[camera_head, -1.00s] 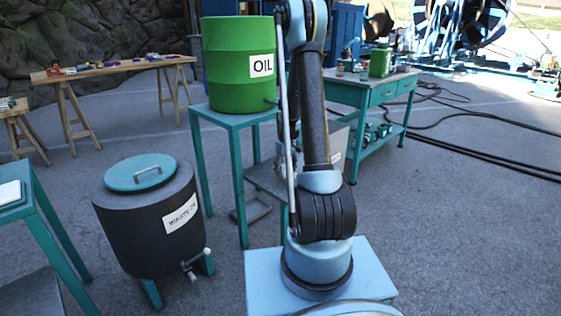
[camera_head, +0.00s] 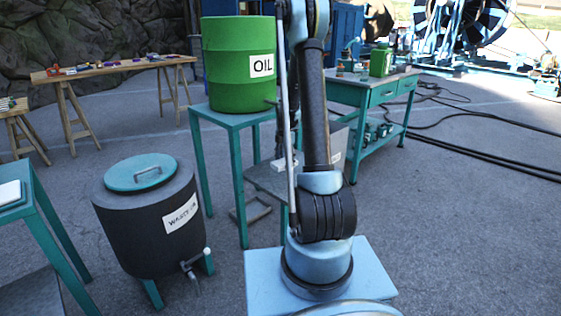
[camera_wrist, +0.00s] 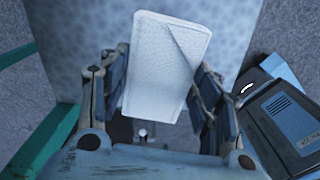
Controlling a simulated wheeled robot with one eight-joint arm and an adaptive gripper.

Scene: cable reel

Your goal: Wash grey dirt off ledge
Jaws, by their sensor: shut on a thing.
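My gripper (camera_wrist: 160,82) is shut on a white rectangular pad (camera_wrist: 165,60), with one finger along each side of it. In the wrist view the pad lies in front of a pale blue-grey, speckled panel (camera_wrist: 85,30), which may be the ledge. I cannot tell whether pad and panel touch, or whether the mottling is grey dirt. In the head view a small white patch, likely the pad (camera_head: 284,166), shows beside my arm above a low grey shelf (camera_head: 262,181). My arm hides most of this area.
A green oil drum (camera_head: 225,65) stands on a teal table (camera_head: 225,118) behind the arm. A dark waste drum (camera_head: 135,235) with a tap stands front left. A teal workbench (camera_head: 375,92) is behind right. Cables lie on the right; open ground lies between.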

